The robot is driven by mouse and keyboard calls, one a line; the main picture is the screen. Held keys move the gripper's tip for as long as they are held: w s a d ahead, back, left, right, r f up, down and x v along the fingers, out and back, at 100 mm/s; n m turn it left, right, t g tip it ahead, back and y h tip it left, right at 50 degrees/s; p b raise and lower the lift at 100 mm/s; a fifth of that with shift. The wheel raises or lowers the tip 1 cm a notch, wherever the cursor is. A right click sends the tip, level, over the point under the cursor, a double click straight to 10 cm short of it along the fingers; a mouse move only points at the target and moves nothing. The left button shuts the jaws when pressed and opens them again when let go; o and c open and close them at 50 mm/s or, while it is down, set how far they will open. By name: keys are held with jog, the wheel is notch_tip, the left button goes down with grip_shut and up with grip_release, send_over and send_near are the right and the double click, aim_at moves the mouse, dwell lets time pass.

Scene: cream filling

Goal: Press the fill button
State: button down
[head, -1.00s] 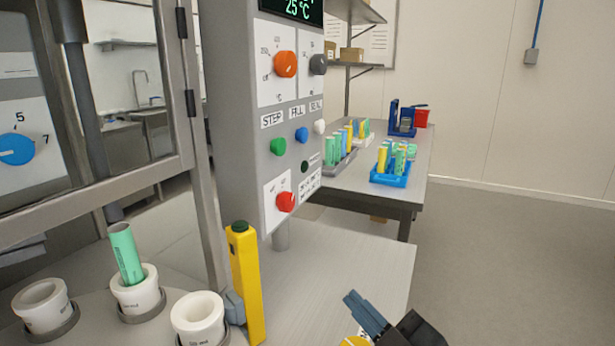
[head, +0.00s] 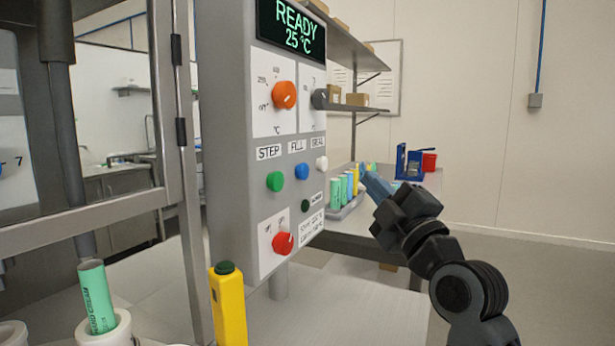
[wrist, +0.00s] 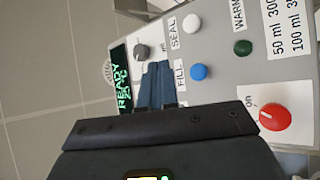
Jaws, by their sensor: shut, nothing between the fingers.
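The fill button is the blue round button (head: 301,171) under the FILL label on the grey control panel (head: 235,150). It also shows in the wrist view (wrist: 198,72), right of the fingers. My gripper (head: 374,184) is to the right of the panel in the head view, with its blue fingers shut and empty. In the wrist view the shut fingers (wrist: 158,72) lie between the grey knob and the blue button. The fingers appear apart from the button.
The green STEP button (head: 275,181) and white SEAL button (head: 321,163) flank the blue one. An orange knob (head: 284,95) sits above and a red knob (head: 283,243) below. The display (head: 291,30) reads READY 25 °C. A yellow post (head: 228,305) stands at the lower left.

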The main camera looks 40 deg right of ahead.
aim_at(302, 171)
jog(key=shift+d+r, duration=0.1)
jog(key=shift+r, duration=0.05)
jog(key=w+a+p, duration=0.3)
jog(key=w+p, duration=0.2)
jog(key=w, duration=0.3)
jog(key=shift+w, duration=0.15)
dwell(0.4)
dwell(1.4)
dwell(0.5)
jog(key=shift+w+a, duration=0.15)
jog(key=shift+w, duration=0.25)
